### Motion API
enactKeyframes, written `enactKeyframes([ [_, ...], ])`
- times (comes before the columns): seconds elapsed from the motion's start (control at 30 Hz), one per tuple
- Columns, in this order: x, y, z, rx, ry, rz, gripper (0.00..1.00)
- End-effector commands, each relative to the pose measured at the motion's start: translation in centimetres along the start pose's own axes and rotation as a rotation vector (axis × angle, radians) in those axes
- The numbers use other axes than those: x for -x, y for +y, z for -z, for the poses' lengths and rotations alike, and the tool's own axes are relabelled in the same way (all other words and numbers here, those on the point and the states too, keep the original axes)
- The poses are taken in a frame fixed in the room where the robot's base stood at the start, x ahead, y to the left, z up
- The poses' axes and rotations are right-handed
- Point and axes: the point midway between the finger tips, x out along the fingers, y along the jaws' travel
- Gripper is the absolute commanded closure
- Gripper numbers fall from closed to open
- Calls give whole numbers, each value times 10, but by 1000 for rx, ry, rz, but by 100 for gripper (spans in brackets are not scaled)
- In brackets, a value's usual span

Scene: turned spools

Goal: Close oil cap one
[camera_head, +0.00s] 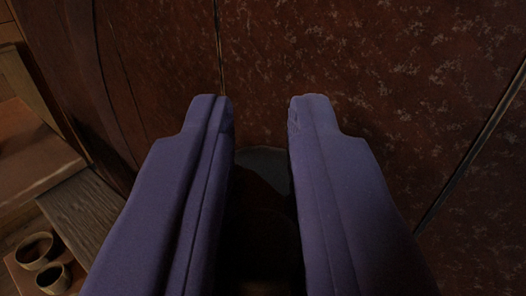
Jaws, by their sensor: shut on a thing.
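My gripper (262,104) shows as two purple fingers reaching forward to a dark reddish, mottled surface (400,70). The fingers are shut on a dark grey rounded piece (262,165), which shows in the gap between them. It looks like an oil cap, but its lower part is in deep shadow. The fingers hide its sides, and I cannot tell how it sits against the surface. No label shows which cap it is.
Thin dark seams cross the reddish surface, which fills most of the view. At the lower left are a wooden ledge (82,212) and a brown block-like top (35,155). Two small round bowls or cups (38,250) stand below the ledge.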

Motion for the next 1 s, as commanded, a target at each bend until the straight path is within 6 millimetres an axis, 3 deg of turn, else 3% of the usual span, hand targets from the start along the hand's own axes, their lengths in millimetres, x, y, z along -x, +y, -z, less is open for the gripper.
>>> enactKeyframes([
  [0.6,2,-13,5,-2,0,-573,100],
  [1.0,0,-17,4,-4,2,-823,100],
])
